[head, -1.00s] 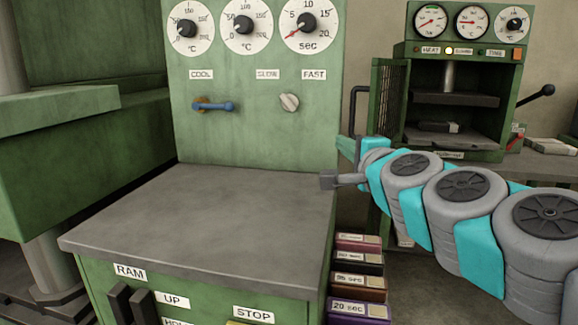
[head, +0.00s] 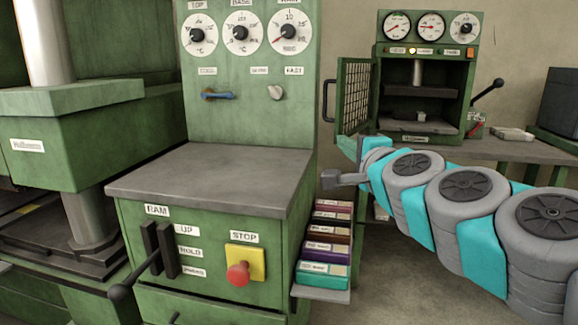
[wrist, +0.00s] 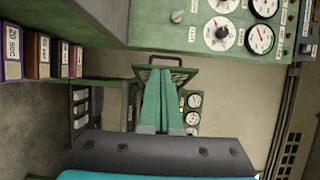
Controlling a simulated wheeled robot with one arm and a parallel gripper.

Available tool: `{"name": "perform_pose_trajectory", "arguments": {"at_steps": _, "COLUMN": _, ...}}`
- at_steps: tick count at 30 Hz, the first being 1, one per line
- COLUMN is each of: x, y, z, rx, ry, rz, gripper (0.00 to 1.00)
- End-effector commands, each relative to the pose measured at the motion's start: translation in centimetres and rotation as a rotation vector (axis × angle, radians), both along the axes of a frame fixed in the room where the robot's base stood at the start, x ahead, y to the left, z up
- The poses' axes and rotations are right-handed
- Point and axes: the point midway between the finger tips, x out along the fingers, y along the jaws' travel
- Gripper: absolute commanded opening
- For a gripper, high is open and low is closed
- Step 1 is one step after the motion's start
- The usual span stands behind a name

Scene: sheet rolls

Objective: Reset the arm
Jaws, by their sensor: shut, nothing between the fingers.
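My arm (head: 462,190) reaches in from the right in the head view, grey with turquoise bands, its end in front of the far small press. My gripper (wrist: 160,74) shows in the wrist view as two long green fingers lying together, shut and empty. In the head view its fingers are small and blend with the green press behind them. The fingers touch nothing that I can make out.
A green console (head: 205,165) with dials, levers and a red stop button (head: 238,273) stands at centre left. A rack of labelled boxes (head: 328,250) hangs at its right side. The small press (head: 424,80) has its mesh door open. A large press fills the left.

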Motion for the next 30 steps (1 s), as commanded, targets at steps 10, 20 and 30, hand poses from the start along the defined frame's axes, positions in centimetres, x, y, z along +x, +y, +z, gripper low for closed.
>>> {"name": "perform_pose_trajectory", "arguments": {"at_steps": 10, "x": -2.0, "y": 4.3, "z": -3.3, "rx": -0.206, "ry": 0.050, "rz": 0.150, "gripper": 0.00}}
{"name": "perform_pose_trajectory", "arguments": {"at_steps": 20, "x": -7.1, "y": 8.9, "z": -12.3, "rx": -0.557, "ry": 0.200, "rz": 0.412, "gripper": 0.00}}
{"name": "perform_pose_trajectory", "arguments": {"at_steps": 30, "x": -20.8, "y": 5.0, "z": -29.1, "rx": -1.061, "ry": 0.656, "rz": 0.849, "gripper": 0.00}}
